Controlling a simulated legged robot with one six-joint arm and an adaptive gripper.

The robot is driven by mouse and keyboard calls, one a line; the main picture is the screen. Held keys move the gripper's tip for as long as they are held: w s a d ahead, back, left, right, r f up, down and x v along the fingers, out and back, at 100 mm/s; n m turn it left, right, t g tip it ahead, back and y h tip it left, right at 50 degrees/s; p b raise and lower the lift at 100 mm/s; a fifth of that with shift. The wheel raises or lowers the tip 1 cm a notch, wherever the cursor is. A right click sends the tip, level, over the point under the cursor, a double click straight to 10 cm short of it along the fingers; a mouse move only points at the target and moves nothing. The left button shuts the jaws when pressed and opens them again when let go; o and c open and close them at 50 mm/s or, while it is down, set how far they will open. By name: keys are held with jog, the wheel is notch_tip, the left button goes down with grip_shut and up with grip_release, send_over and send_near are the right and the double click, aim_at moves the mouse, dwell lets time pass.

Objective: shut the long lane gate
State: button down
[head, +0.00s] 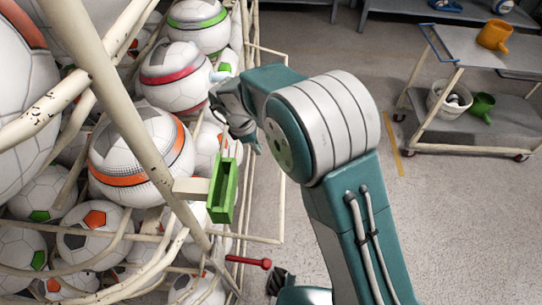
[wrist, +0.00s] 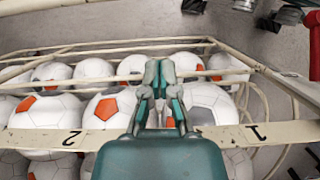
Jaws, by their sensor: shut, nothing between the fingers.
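A cream rack of rails and bars (head: 135,125) full of balls fills the left of the head view. A thin cream rectangular frame (head: 283,150) juts from its right side, partly behind my arm; I cannot tell for sure that it is the long lane gate or how far it stands open. My gripper (head: 248,140) is shut and empty beside the rack's balls, partly hidden by my wrist. In the wrist view my closed fingers (wrist: 160,66) point over white balls behind a cream bar (wrist: 40,139) marked 2 and 1. Contact with a rail cannot be told.
A green open holder (head: 223,190) sits on the rack's near side, with a red peg (head: 248,262) below it. Floor between is clear.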

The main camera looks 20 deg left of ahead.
jog(key=s+x, duration=0.1)
jog(key=x, duration=0.9)
jog(key=r, duration=0.1)
jog(key=w+d+r, duration=0.1)
jog(key=d+r, duration=0.1)
jog(key=shift+w+d+r, duration=0.15)
jog(key=shift+w+r, duration=0.15)
jog(key=shift+r, duration=0.05)
